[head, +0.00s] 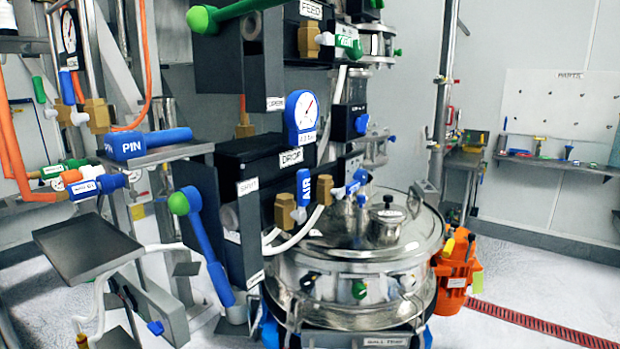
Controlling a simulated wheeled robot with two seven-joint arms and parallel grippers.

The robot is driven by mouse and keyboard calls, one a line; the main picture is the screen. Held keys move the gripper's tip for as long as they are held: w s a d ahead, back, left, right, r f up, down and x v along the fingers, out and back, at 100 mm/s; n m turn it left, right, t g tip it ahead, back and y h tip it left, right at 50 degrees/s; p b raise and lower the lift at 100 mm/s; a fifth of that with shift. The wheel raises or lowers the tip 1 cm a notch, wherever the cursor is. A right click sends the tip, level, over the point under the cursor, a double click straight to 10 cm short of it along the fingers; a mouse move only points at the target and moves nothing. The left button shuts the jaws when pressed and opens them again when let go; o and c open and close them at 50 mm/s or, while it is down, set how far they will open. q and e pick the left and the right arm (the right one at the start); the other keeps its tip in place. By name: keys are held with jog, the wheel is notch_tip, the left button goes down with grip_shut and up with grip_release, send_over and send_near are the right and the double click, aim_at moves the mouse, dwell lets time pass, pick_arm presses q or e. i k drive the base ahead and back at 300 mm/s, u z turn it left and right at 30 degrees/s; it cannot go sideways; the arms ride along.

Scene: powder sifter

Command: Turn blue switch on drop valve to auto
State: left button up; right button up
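The drop valve is a dark box (262,150) with a "DROP" label (291,157) at the centre. A long blue lever with a green ball end (208,245) hangs tilted on its left side. On its front, a blue handle marked "AIR" (305,187) stands upright on a brass valve (285,209). Another blue handle (355,183) lies slanted on a second brass valve (324,189). A blue-rimmed gauge (302,112) sits above. I cannot read an "auto" marking or tell which blue part is the switch. Neither of my grippers shows in the head view.
The feed valve box (240,70) with a green lever hangs above. A round steel sifter (360,255) stands below right, with an orange motor (455,275) beside it. A steel stand with a blue "PIN" part (150,143) is at left.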

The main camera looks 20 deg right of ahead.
aim_at(362, 123)
jog(key=u, duration=0.3)
jog(key=k, duration=0.35)
jog(key=z, duration=1)
jog(key=i, duration=1.15)
jog(key=u, duration=0.55)
